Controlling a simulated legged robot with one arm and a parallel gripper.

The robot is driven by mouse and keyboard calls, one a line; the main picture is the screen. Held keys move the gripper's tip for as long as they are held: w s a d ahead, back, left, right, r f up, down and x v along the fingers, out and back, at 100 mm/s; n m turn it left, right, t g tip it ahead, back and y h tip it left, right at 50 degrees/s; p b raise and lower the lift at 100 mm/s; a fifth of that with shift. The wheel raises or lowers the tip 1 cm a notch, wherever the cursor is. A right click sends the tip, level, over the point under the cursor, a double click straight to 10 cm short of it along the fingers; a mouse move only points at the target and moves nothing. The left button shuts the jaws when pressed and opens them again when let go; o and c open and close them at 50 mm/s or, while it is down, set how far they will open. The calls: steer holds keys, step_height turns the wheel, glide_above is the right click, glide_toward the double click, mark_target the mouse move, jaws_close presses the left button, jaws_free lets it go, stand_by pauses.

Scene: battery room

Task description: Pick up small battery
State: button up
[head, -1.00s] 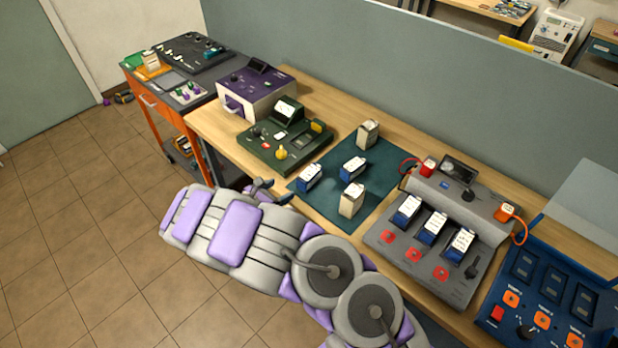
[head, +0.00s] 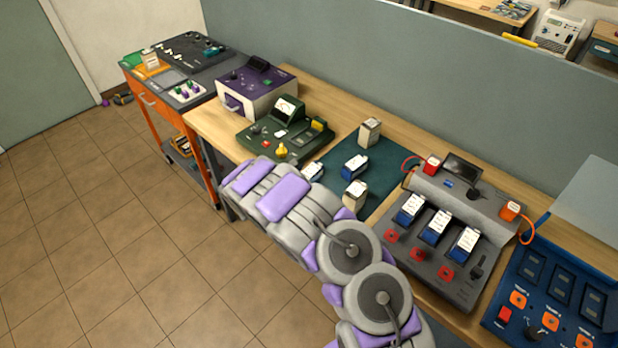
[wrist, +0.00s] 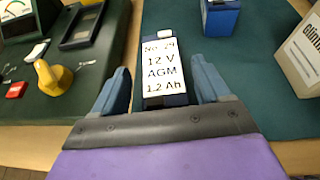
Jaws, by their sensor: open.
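A small blue battery (wrist: 162,98) with a white label reading 12 V AGM 1.2 Ah lies between the fingers of my gripper (wrist: 160,65) in the wrist view. The fingers are open, one on each side of it; I cannot tell whether either touches. In the head view this battery (head: 315,170) stands at the left of the dark green mat (head: 388,172), partly hidden by my arm, and my gripper is hidden there. A second blue battery (head: 354,167) and two beige batteries (head: 370,132) (head: 353,196) stand on the mat.
A green tester (head: 285,131) stands left of the mat, its yellow knob (wrist: 52,85) near my left finger. A grey charger (head: 440,255) with three blue batteries is to the right, beside a blue panel (head: 550,295). A purple-topped box (head: 257,88) stands further left.

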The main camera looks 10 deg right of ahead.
steer(key=shift+w+d+f, duration=0.3)
steer(key=shift+w+d, duration=0.1)
steer(key=shift+d, duration=0.1)
steer(key=shift+w+d, duration=0.2)
steer(key=shift+d, duration=0.3)
steer(key=shift+a, duration=0.2)
steer(key=c, duration=0.4)
jaws_close()
